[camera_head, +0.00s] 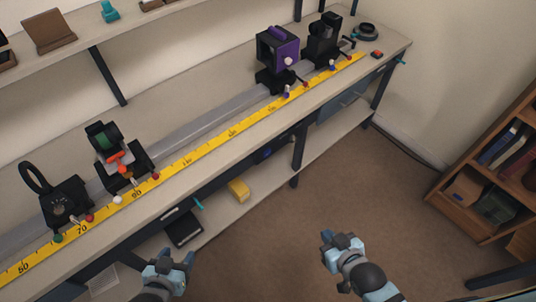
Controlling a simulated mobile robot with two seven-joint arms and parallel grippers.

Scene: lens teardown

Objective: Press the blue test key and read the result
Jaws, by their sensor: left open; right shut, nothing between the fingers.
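My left gripper (171,262) is open and empty at the bottom, in front of the bench and apart from it. My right gripper (327,238) is shut and empty, over the floor right of the middle and well clear of the bench. On the bench rail stand a purple-sided box (285,54) and a black upright unit (325,40). Small blue knobs show at the feet of these units, one of them a blue knob (332,66). I cannot tell whether any is the blue test key. No readout can be made out.
A yellow scale (210,139) runs along the bench front. A black ring holder (65,200) and a green-lens holder (120,165) stand at left. A red button (377,54) is near the right end. A bookcase (495,165) stands at right; the floor between is clear.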

